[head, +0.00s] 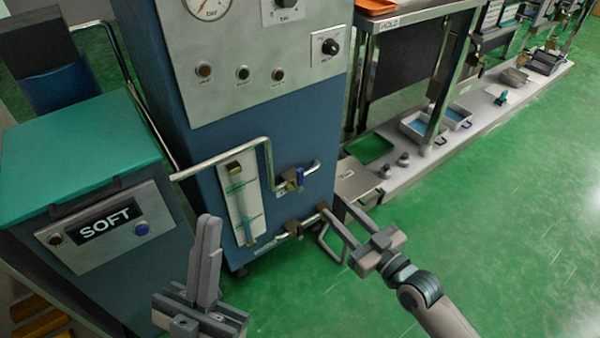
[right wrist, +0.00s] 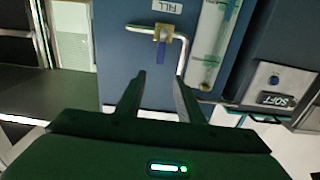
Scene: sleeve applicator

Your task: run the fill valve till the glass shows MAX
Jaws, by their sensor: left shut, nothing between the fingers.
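The fill valve (head: 292,180) is a brass body with a blue lever, on a pipe on the blue cabinet's front. In the right wrist view, which is upside down, the valve (right wrist: 166,37) sits by a FILL label (right wrist: 168,6), its lever standing across the pipe. The sight glass (head: 240,205) has a bluish column in its lower part; its marks are too small to read. My right gripper (head: 337,228) is open and empty, apart from the cabinet. Its fingers (right wrist: 159,76) point toward the lever. My left gripper (head: 208,225) is shut and empty, in front of the cabinet.
A SOFT box (head: 110,230) with a teal lid stands left. A low bench with trays (head: 415,125) runs to the right. Green floor (head: 500,230) is clear at right.

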